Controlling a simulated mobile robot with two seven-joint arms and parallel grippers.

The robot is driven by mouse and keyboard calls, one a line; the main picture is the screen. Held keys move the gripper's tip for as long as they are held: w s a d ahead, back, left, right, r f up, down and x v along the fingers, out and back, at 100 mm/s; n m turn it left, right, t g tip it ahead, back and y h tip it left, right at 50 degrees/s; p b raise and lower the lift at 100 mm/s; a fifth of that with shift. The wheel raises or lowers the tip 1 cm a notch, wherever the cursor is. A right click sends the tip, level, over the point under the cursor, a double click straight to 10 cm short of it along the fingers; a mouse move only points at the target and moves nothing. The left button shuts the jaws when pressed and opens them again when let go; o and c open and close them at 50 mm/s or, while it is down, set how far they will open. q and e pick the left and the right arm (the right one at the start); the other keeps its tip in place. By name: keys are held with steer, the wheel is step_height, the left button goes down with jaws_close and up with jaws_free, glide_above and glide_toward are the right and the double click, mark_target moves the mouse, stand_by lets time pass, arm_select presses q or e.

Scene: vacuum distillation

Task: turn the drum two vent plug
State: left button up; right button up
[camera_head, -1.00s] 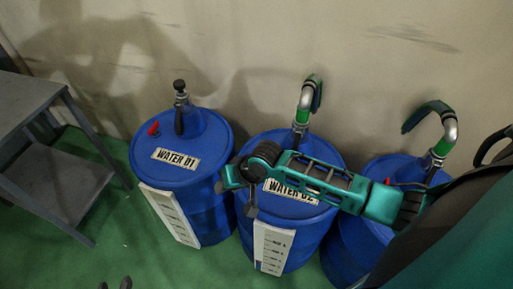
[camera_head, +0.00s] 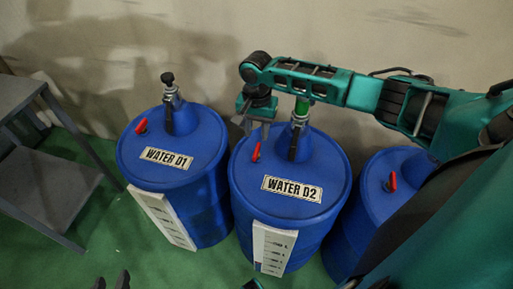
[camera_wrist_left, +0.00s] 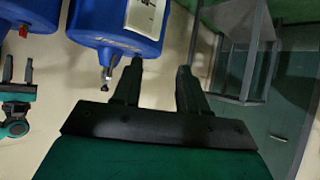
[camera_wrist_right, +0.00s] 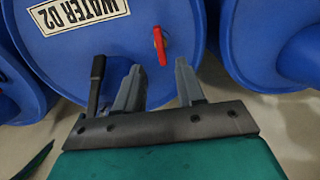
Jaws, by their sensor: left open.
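The drum two vent plug is a red lever (camera_head: 256,151) on the left of the top of the blue drum labelled WATER 02 (camera_head: 334,207). It also shows in the right wrist view (camera_wrist_right: 160,46), just beyond and between my right fingertips, with no contact visible. My right gripper (camera_head: 253,128) hangs over the drum's rear left rim, behind the plug; its fingers are apart and empty in the right wrist view (camera_wrist_right: 160,68). My left gripper (camera_head: 112,282) shows only its fingertips at the bottom of the head view. It is open and empty in the left wrist view (camera_wrist_left: 160,66).
The drum WATER 01 (camera_head: 205,150) stands to the left with its own red plug (camera_head: 141,126). A third blue drum (camera_head: 374,165) is partly behind my right arm. Drum two's dark valve handle (camera_head: 292,147) rises near its plug. A grey shelf (camera_head: 55,190) stands far left.

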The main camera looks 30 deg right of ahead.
mark_target(257, 149)
step_height(257, 149, down, 7)
steer(key=shift+f+b, duration=0.1)
steer(key=shift+b, duration=0.85)
steer(key=shift+c, duration=0.4)
jaws_close()
